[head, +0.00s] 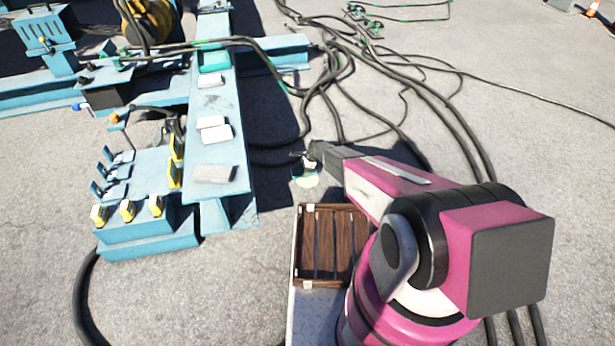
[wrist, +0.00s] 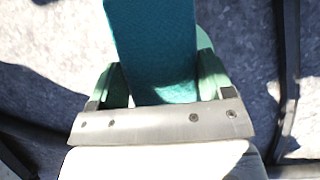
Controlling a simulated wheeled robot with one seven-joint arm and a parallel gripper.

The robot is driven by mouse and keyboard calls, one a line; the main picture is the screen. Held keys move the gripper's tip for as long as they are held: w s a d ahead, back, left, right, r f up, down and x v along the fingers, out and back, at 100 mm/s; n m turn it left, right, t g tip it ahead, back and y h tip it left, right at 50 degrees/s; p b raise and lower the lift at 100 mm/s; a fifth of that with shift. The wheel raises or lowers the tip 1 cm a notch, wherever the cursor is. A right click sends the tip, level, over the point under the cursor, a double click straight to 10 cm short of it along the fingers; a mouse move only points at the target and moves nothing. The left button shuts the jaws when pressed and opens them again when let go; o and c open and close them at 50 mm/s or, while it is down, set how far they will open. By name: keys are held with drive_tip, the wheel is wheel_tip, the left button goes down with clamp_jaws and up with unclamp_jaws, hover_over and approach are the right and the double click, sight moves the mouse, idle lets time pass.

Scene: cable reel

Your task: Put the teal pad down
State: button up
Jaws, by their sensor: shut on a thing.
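My gripper (head: 304,161) hangs over the gravel, to the right of the blue bench beam and above the slatted wooden tray. In the wrist view, my gripper (wrist: 162,84) is shut on a teal pad (wrist: 153,45), a flat textured slab between the two green fingers. The pad's lower end is hidden behind the metal plate of my gripper. In the head view a pale green patch shows under the fingertips; I cannot tell whether it is the pad. Another teal block (head: 214,60) lies on the far part of the beam.
The blue beam (head: 216,107) carries several pale pads (head: 214,174), with bare stretches between them. A blue frame with yellow clips (head: 128,209) stands to its left. A brown slatted tray (head: 333,246) lies below my gripper. Black cables (head: 440,110) cross the ground at the right.

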sight(308, 179)
drive_tip(key=shift+w+d+f, duration=0.15)
drive_tip(key=shift+d+f, duration=0.2)
drive_tip(key=shift+d, duration=0.15)
drive_tip(key=shift+w+d+f, duration=0.15)
drive_tip(key=shift+d+f, duration=0.2)
drive_tip(key=shift+d, duration=0.15)
drive_tip(key=shift+f, duration=1.9)
drive_tip(key=o, duration=0.9)
drive_tip(key=shift+f, duration=0.15)
